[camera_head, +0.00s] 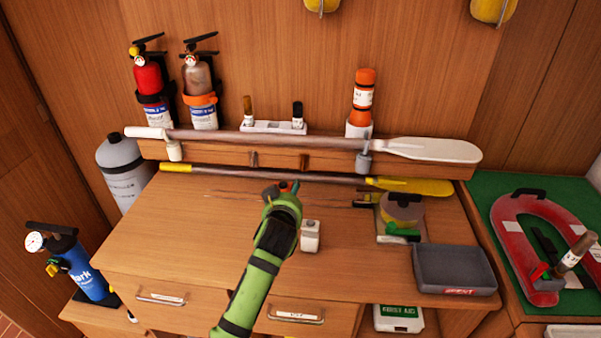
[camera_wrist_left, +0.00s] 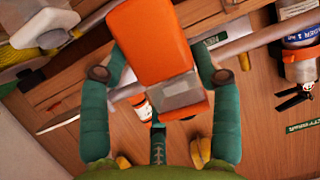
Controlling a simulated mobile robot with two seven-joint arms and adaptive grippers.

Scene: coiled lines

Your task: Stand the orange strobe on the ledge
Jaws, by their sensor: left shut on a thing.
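The orange strobe (camera_wrist_left: 150,45) is a block with a clear grey window, held between the teal fingers of my left gripper (camera_wrist_left: 155,75) in the left wrist view. In the head view my left gripper (camera_head: 281,190) is above the back of the desk, in front of the ledge; the arm hides most of the strobe there. The ledge (camera_head: 225,154) is a wooden shelf along the back wall. My right gripper is not in view.
A white-bladed paddle (camera_head: 430,149) lies along the ledge front; a yellow-bladed one (camera_head: 410,186) lies below. Two extinguishers (camera_head: 152,85), a white holder (camera_head: 273,126) and an orange cylinder (camera_head: 363,90) stand behind. A white box (camera_head: 310,236) and grey tray (camera_head: 453,268) are on the desk.

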